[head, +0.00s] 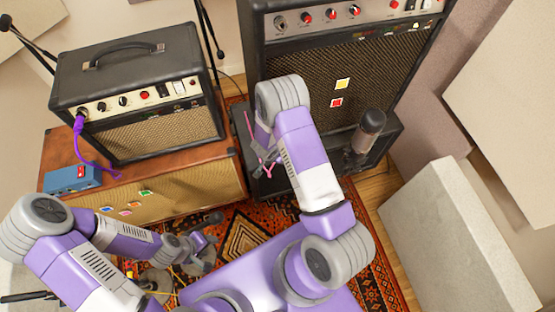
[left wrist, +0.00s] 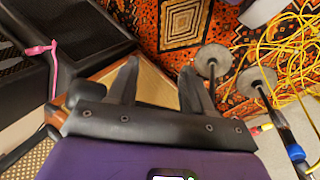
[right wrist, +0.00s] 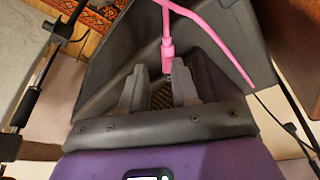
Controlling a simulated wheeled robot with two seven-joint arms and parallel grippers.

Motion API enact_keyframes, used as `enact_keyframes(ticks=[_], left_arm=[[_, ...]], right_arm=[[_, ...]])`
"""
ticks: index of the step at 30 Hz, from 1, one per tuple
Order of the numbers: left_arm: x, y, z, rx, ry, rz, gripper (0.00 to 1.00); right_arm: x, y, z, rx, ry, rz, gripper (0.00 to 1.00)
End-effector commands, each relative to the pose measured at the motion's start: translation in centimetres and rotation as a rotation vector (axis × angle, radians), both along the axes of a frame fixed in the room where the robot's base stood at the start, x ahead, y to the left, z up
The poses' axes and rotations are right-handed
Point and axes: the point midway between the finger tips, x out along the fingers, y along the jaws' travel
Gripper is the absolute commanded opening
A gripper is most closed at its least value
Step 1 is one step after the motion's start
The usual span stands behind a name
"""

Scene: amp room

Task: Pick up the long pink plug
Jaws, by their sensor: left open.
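The long pink plug (right wrist: 168,55) with its pink cable shows in the right wrist view, just ahead of and between the fingertips of my right gripper (right wrist: 160,80). These fingers are apart, and I see no grip on the plug. A pink piece also shows at the left in the left wrist view (left wrist: 42,48). My left gripper (left wrist: 160,75) is open and empty, low over the rug; it is small in the head view (head: 200,250).
A tall amp (head: 330,75) stands behind my right arm, with a microphone (head: 370,130) beside it. A small amp (head: 140,95) with a purple cable sits on a brown cabinet (head: 195,190), near a blue pedal (head: 70,178). Yellow cables (left wrist: 285,60) and stand parts lie on the rug.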

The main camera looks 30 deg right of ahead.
Motion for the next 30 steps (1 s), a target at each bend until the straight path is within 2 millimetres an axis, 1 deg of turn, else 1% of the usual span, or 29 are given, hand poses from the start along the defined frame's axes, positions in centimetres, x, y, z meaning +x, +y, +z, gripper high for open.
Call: enact_keyframes(ticks=[1,3,6,8,14,21,25,30], left_arm=[[0.0,0.0,-1.0,0.000,0.000,0.000,0.50],[0.0,0.0,-1.3,0.000,-0.001,0.000,0.50],[0.0,0.0,-1.7,0.000,-0.001,-0.001,0.50],[0.0,0.0,-1.9,0.000,-0.001,-0.001,0.50],[0.0,0.0,-2.8,0.000,-0.001,-0.001,0.50],[0.0,0.0,-4.6,0.000,-0.001,-0.001,0.50],[0.0,0.0,-4.9,0.000,-0.001,-0.001,0.50],[0.0,0.0,-4.8,0.000,-0.001,-0.001,0.50]], right_arm=[[1.0,-0.5,-0.7,-0.014,-0.017,-0.030,0.30],[1.8,-1.0,-0.7,-0.025,-0.032,-0.062,0.30],[2.5,-1.5,-0.9,-0.033,-0.044,-0.089,0.30],[2.7,-1.7,-1.3,-0.036,-0.047,-0.095,0.30],[3.1,-2.4,-3.4,-0.035,-0.046,-0.098,0.30],[3.8,-3.2,-6.8,-0.034,-0.045,-0.098,0.30],[4.1,-3.5,-7.7,-0.032,-0.046,-0.098,0.30],[4.1,-3.6,-7.7,-0.033,-0.045,-0.097,0.30]])
